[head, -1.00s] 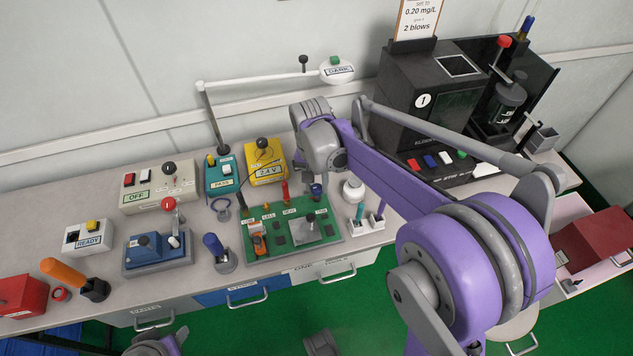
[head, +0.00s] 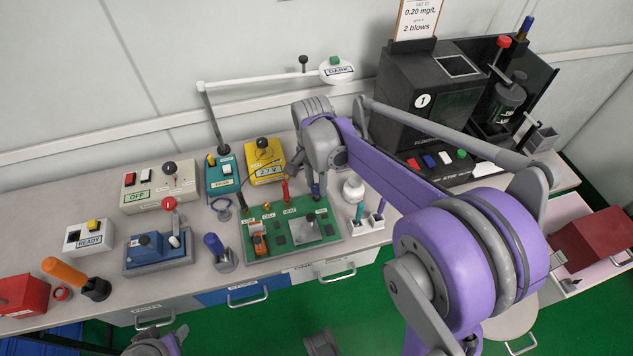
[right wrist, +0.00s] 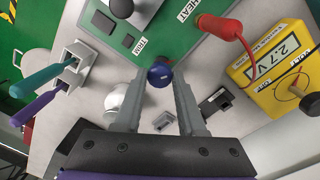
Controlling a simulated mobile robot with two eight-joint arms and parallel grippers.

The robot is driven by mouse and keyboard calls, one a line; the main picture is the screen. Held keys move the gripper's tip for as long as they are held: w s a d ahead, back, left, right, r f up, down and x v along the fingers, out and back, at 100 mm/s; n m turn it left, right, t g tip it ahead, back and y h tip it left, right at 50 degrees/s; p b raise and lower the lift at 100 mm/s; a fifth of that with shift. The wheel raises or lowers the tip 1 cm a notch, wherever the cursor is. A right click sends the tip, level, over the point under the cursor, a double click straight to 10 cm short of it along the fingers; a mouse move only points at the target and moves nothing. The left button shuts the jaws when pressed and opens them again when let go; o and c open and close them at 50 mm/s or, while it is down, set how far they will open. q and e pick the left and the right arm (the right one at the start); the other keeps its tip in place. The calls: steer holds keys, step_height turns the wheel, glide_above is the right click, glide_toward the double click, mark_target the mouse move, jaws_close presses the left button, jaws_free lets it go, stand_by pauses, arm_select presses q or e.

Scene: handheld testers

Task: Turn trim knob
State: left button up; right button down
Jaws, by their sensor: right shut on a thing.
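The blue trim knob (right wrist: 160,72) stands at the edge of the green circuit board (right wrist: 180,45), beside its TRIM label (right wrist: 141,47). My right gripper (right wrist: 158,87) is shut on the knob, one finger on each side. In the head view the knob (head: 316,191) shows just below my right gripper (head: 318,180). The yellow meter (right wrist: 262,94) reads 2.7 V in the right wrist view. It also shows in the head view (head: 254,179). My left gripper (head: 155,345) is partly in view at the bottom edge, its jaws unclear.
A red probe (right wrist: 222,26) with a cable stands on the board near the knob. A white round bottle (head: 353,190) and a small holder with coloured tools (head: 371,222) are right of the board. A black instrument (head: 425,100) stands behind my right arm.

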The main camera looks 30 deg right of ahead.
mark_target(315, 186)
steer(key=c, duration=0.5)
jaws_free()
step_height(315, 186, up, 11)
steer(key=p, duration=0.1)
steer(key=shift+w, duration=0.25)
steer(key=shift+a, duration=0.15)
steer(key=s+a+n+t+p, duration=0.3)
steer(key=s+n, duration=0.4)
steer(key=s, duration=0.1)
steer(key=s+a+f+n+t+p, duration=0.1)
steer(key=s+a+n+t+p, duration=0.2)
steer(key=s+n, duration=0.4)
steer(key=shift+s+a+f+p, duration=0.15)
steer(key=shift+s+a+p, duration=0.3)
steer(key=shift+s+p, duration=0.35)
steer(key=shift+s, duration=0.1)
